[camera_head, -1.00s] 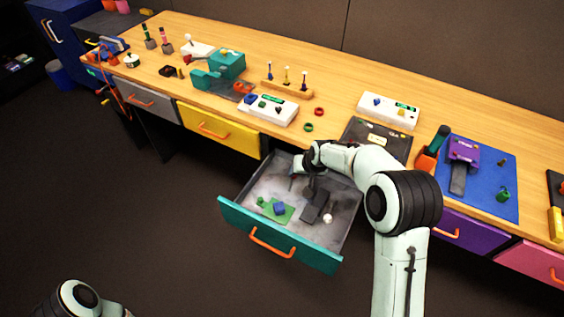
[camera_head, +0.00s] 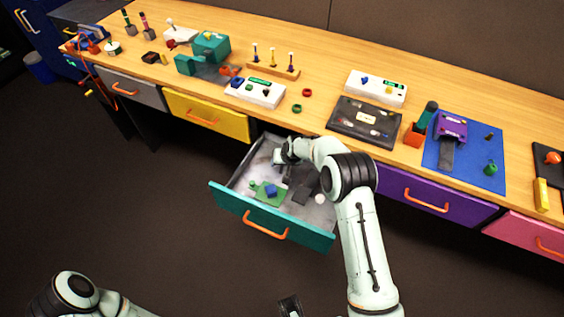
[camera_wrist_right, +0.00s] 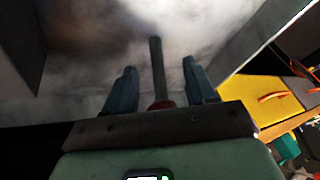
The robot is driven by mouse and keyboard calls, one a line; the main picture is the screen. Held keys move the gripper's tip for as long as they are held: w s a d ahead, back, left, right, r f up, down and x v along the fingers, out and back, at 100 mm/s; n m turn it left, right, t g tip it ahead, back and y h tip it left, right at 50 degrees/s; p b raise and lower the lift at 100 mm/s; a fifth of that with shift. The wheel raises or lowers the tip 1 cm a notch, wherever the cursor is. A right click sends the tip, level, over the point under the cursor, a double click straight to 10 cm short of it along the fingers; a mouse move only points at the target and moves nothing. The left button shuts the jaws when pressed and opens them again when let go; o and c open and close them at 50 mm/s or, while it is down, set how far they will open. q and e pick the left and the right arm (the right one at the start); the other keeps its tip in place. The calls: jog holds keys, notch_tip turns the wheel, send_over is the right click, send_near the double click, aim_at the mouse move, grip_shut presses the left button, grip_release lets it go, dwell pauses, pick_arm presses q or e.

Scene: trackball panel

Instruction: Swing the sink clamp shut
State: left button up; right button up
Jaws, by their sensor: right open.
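The open drawer (camera_head: 272,219) with a teal front holds a green board (camera_head: 262,198) with a blue part (camera_head: 270,190), a dark grey piece (camera_head: 303,190) and a white ball (camera_head: 320,199). I cannot tell which part is the sink clamp. My right gripper (camera_head: 279,158) is inside the drawer near its back left. In the wrist view the right gripper (camera_wrist_right: 160,72) is open, with a dark rod (camera_wrist_right: 157,65) with a reddish base showing between its fingers. I cannot tell whether they touch. A dark piece at the bottom edge may be my left gripper (camera_head: 291,305).
The wooden bench (camera_head: 330,78) carries a black panel (camera_head: 350,130), white button boxes (camera_head: 255,93), a teal vise (camera_head: 210,48) and a blue mat (camera_head: 465,175). The drawer's side walls stand close around my right gripper. The floor in front is clear.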

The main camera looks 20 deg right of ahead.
grip_shut()
jog(key=shift+s+a+r+n+t+h+b, duration=0.15)
jog(key=shift+a+t+h+b, duration=0.1)
jog(key=shift+t+h+b, duration=0.3)
jog(key=shift+s+a+f+n+t+h+b, duration=0.15)
jog(key=shift+a+t+h+b, duration=0.15)
jog(key=shift+b, duration=0.35)
jog(key=shift+s+a+r+t+h+b, duration=0.2)
jog(key=shift+a+t+h+b, duration=0.05)
jog(key=shift+t+h+b, duration=0.45)
jog(key=shift+s+a+r+n+t+h+b, duration=0.1)
jog(key=shift+s+n+t+h+b, duration=0.1)
jog(key=shift+t+h+b, duration=0.15)
jog(key=shift+s+a+r+n+t+h+b, duration=0.1)
jog(key=shift+n+t+h+b, duration=0.15)
jog(key=shift+t+h, duration=0.15)
jog(key=shift+d, duration=0.1)
grip_release()
jog(key=shift+r, duration=0.1)
